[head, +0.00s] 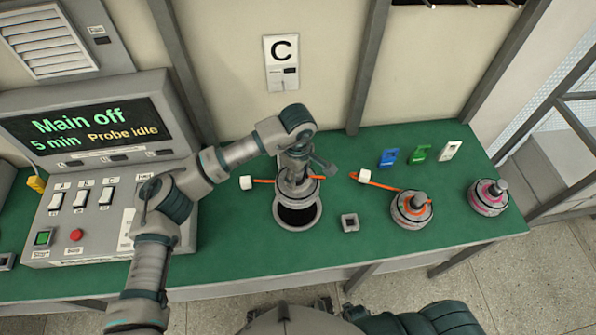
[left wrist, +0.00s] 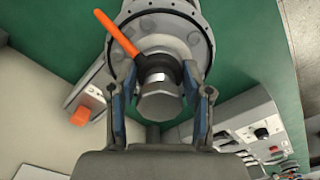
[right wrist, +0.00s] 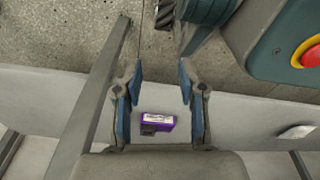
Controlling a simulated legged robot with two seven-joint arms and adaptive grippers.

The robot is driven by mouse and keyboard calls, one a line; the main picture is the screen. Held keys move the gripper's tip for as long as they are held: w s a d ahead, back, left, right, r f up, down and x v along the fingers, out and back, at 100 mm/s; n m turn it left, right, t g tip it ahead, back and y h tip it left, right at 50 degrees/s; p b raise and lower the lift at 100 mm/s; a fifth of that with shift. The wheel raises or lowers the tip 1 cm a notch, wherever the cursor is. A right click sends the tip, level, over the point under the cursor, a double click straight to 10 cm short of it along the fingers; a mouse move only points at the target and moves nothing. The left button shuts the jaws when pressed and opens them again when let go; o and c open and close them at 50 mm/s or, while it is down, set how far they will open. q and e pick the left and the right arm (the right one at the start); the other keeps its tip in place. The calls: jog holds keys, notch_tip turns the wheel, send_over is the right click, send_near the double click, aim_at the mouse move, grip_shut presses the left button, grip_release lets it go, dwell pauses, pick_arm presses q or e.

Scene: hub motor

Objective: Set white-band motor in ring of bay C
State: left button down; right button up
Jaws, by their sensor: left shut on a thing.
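My left gripper (head: 298,168) is shut on the shaft of a hub motor (head: 297,190), which also shows between the fingers in the left wrist view (left wrist: 158,100). The motor is a grey disc with an orange cable; its band colour is hard to make out. It hangs upright above the grey ring (head: 298,229) under the C sign (head: 282,52). The ring's dark opening shows below the motor's front edge, so the motor appears raised over it. My right gripper (right wrist: 159,75) is open and empty, seen only in the right wrist view.
An orange-banded motor (head: 411,210) and a pink-banded motor (head: 488,198) stand on the green bench to the right. A small square grey socket (head: 350,222) lies near the ring. Blue (head: 388,157), green (head: 420,153) and white tags stand behind. A switch console (head: 95,205) is at left.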

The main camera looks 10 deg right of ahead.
pick_arm(q)
notch_tip(320, 180, down, 4)
jog(key=b, duration=0.2)
jog(key=shift+b, duration=0.3)
notch_tip(320, 180, down, 3)
jog(key=shift+f+b, duration=0.15)
jog(key=shift+b, duration=1.05)
jog(key=shift+f, duration=0.45)
pick_arm(e)
jog(key=w+a+r, duration=0.1)
jog(key=w+r, duration=0.6)
jog(key=r, duration=0.6)
jog(key=shift+r+t, duration=0.15)
jog(key=shift+t, duration=0.15)
pick_arm(q)
jog(key=shift+f+b, duration=0.15)
jog(key=shift+b, duration=0.2)
jog(key=shift+f+b, duration=0.4)
jog(key=shift+f, duration=0.15)
pick_arm(e)
jog(key=shift+s+f, duration=0.15)
jog(key=shift+f, duration=0.45)
pick_arm(q)
jog(key=shift+f, duration=0.15)
pick_arm(e)
jog(key=shift+f, duration=0.15)
